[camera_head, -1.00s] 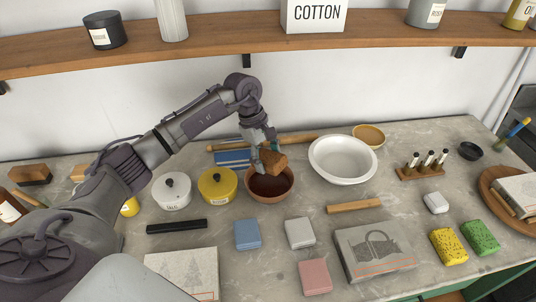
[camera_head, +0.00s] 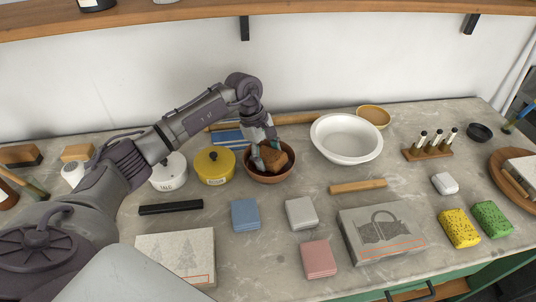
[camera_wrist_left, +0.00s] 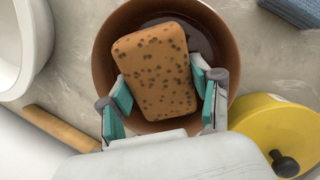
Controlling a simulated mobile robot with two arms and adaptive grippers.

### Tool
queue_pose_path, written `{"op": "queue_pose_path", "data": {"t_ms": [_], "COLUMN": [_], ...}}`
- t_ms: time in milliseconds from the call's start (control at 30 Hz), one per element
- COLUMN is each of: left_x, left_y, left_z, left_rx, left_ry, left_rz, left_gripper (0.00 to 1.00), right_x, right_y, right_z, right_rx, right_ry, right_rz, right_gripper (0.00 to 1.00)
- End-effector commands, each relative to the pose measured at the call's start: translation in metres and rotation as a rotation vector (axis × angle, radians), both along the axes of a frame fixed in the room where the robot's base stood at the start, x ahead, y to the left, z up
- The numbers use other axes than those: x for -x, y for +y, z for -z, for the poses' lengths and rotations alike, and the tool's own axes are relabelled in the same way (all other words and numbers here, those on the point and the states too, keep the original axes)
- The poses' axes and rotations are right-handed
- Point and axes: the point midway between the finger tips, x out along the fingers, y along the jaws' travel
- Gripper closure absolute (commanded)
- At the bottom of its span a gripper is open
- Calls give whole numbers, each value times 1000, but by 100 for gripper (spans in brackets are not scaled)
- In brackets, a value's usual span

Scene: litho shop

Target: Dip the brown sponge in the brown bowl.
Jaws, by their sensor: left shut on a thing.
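The brown sponge (camera_head: 277,156) is a spotted block. It is held between the fingers of my left gripper (camera_head: 264,158), and it also shows in the left wrist view (camera_wrist_left: 155,70). The brown bowl (camera_head: 284,177) stands on the counter and holds dark liquid, seen around the sponge in the left wrist view. The sponge is within the bowl's rim, tilted. Whether its lower side touches the liquid is hidden. My right gripper is not in view.
A white basin (camera_head: 375,151) stands right of the bowl and a yellow lidded pot (camera_head: 214,179) close on its left. Blue (camera_head: 245,215), grey (camera_head: 301,213) and pink (camera_head: 318,260) blocks lie in front. The wooden shelf (camera_head: 180,12) runs above.

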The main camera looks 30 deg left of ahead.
Motion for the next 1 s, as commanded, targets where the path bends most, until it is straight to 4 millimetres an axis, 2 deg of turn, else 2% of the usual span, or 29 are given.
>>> {"op": "queue_pose_path", "data": {"t_ms": [500,1000], "left_x": [0,0], "left_y": [0,0], "left_z": [-3,-42], "left_rx": [0,0], "left_ry": [-1,-2], "left_rz": [0,0], "left_gripper": [64,64], "right_x": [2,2], "right_y": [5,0], "right_z": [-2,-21], "right_rx": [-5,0], "right_ry": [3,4], "right_rz": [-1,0], "right_gripper": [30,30]}}
